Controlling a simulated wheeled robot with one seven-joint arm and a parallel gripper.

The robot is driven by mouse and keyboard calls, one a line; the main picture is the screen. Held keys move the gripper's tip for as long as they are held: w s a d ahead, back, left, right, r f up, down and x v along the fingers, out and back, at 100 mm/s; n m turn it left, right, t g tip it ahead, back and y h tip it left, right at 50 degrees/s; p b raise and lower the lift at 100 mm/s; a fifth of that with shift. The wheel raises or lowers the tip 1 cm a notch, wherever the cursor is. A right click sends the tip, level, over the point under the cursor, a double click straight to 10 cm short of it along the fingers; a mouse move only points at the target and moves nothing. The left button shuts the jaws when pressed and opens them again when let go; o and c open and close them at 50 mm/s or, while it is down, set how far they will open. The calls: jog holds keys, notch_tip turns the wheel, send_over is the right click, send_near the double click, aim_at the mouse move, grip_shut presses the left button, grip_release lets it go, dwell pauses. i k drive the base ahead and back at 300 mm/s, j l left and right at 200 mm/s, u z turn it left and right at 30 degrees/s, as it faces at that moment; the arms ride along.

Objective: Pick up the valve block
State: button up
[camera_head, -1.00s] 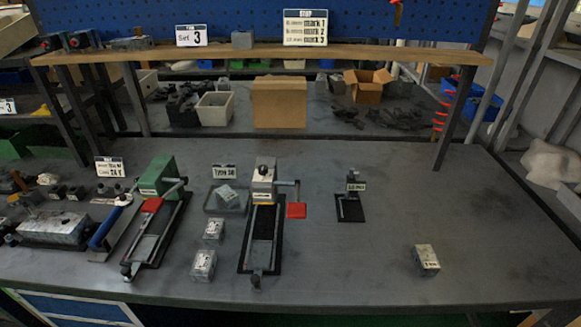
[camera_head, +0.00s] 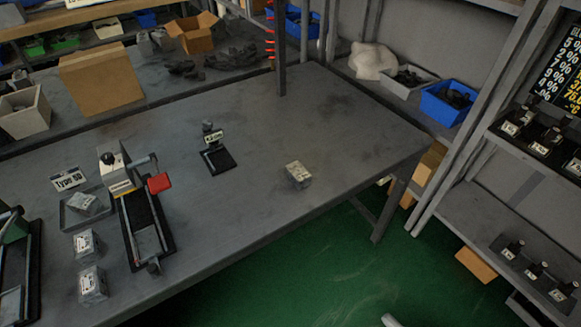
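Several small grey valve blocks with white labels are on the dark grey workbench (camera_head: 250,215). One valve block (camera_head: 298,175) stands alone near the right part of the bench, close to the front edge. Another block (camera_head: 84,203) lies tilted in a shallow tray (camera_head: 68,220) beside the "Type 50" sign. Two more, an upper block (camera_head: 87,244) and a lower block (camera_head: 92,285), stand in front of that tray, apart from each other.
A clamp fixture with a red handle (camera_head: 158,183) stands right of the tray. A small black stand (camera_head: 215,150) is near the lone block. A metal post (camera_head: 279,50) rises at the back. Shelving (camera_head: 520,200) stands right, across green floor (camera_head: 320,265).

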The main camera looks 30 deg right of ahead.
aim_at(299, 176)
jog(key=i+j+z, duration=0.45)
jog(key=j+z, duration=0.15)
jog(key=z, duration=1.1)
jog(key=i+j, duration=0.05)
